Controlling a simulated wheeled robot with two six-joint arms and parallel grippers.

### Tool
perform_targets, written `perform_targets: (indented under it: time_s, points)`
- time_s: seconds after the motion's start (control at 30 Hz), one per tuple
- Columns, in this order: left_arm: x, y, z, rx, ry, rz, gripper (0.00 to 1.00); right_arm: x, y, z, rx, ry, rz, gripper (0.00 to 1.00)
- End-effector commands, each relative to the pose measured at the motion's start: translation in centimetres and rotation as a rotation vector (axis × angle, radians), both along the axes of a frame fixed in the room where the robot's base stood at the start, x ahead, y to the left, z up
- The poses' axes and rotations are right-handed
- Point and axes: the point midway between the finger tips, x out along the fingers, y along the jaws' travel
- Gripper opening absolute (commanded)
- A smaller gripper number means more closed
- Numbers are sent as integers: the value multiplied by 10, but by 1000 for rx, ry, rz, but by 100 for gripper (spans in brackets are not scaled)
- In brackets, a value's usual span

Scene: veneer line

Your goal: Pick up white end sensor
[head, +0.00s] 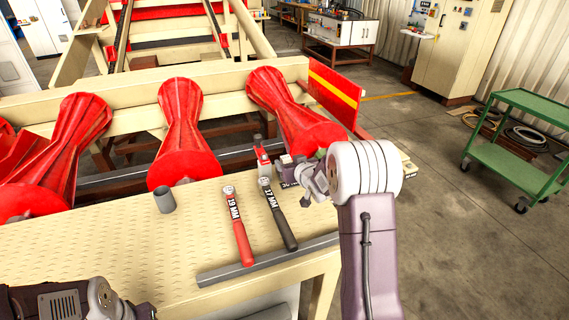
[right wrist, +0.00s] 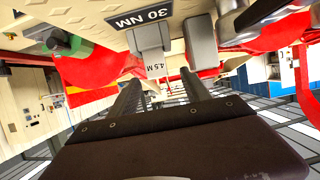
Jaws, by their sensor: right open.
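I cannot make out the white end sensor for sure in either view. In the head view my right gripper (head: 308,186) is over the bench's far right corner, largely hidden by my pale wrist. A small red and white item (head: 262,158) stands left of it. Part of my left arm shows at the lower left; its fingertips are out of view.
A red 19 MM wrench (head: 237,225) and a black 17 MM wrench (head: 277,213) lie on the cream bench (head: 130,245). A grey cup (head: 164,200) stands left of them. Red rollers (head: 183,130) run along the back. A green cart (head: 520,130) stands right.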

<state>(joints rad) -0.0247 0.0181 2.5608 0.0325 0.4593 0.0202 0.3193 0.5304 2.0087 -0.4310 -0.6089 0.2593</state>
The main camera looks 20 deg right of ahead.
Motion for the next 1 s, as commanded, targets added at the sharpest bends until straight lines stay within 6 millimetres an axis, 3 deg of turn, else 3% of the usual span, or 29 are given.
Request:
perform_targets:
  time_s: [0.1, 0.3, 0.6, 0.83, 1.0]
  points:
    - [0, 0, 5, 0, 0, 0, 36, 16, 0, -6, 0, 1, 1, 56]
    - [0, 0, 6, 0, 0, 0, 36, 24, -1, -11, 0, 2, 1, 56]
    - [0, 0, 17, 0, 0, 0, 36, 64, -7, -31, 0, 1, -1, 56]
    - [0, 0, 16, 0, 0, 0, 36, 65, -7, -33, 0, 2, -1, 56]
    - [0, 0, 16, 0, 0, 0, 36, 65, -7, -33, -1, 1, -1, 9]
